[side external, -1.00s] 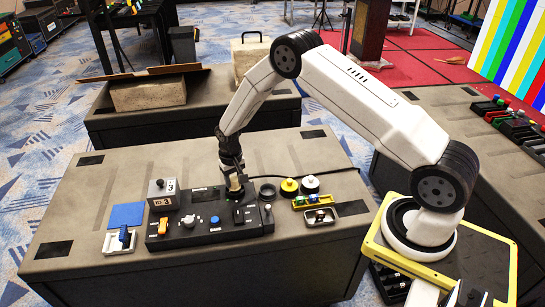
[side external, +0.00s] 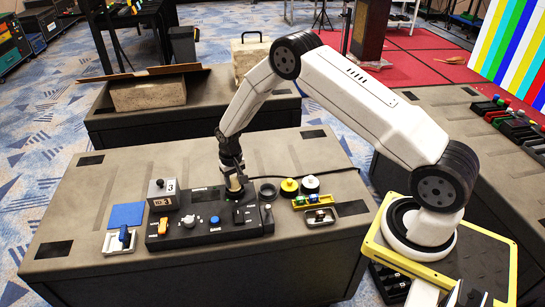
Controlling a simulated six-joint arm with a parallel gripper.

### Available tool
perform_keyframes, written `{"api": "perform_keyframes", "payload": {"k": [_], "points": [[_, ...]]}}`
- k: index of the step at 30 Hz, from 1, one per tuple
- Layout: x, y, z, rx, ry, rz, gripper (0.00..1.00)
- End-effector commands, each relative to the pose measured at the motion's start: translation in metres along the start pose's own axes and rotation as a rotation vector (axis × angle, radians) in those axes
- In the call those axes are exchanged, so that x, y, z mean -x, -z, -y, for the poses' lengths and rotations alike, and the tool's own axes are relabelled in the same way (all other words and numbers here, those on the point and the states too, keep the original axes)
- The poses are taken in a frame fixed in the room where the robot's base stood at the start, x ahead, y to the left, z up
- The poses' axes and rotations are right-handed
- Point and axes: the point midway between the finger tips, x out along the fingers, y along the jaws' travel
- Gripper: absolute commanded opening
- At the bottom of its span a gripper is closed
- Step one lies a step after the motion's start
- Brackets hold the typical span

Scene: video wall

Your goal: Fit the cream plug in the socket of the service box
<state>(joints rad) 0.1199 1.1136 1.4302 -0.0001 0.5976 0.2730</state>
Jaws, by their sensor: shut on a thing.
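The service box (side external: 209,235) is a long dark panel on the near table, with an orange switch, a grey knob, a blue button and a black switch on top. My gripper (side external: 233,181) points down over the back right part of the box. It is shut on the cream plug (side external: 234,185), of which only a small part shows below the fingers. The plug is at or just above the box top. The socket is hidden under the gripper and plug, and I cannot tell whether the plug is in it.
A grey box marked 3 (side external: 162,201) stands at the box's left end. A blue mat (side external: 126,215) and a white tray (side external: 112,245) lie further left. A black ring (side external: 267,190), yellow (side external: 289,188) and white (side external: 310,185) round pieces and small trays stand right. A black cable runs behind them.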

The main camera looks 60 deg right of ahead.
Motion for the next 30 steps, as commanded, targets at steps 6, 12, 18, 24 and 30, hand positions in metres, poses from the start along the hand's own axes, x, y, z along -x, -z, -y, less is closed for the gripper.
{"api": "perform_keyframes", "payload": {"k": [6, 12, 18, 24, 30], "points": [[-0.0006, 0.0002, 0.0, 0.0, 0.0, -0.001, 0.11], [-0.0006, 0.0001, 0.0, 0.0, 0.0, 0.0, 0.85], [-0.0006, 0.0, 0.0, 0.0, 0.0, 0.0, 0.85], [-0.0007, -0.0001, -0.0001, 0.0, 0.0, 0.0, 1.0], [0.0007, 0.0, 0.0, 0.0, 0.0, 0.0, 1.0]]}}
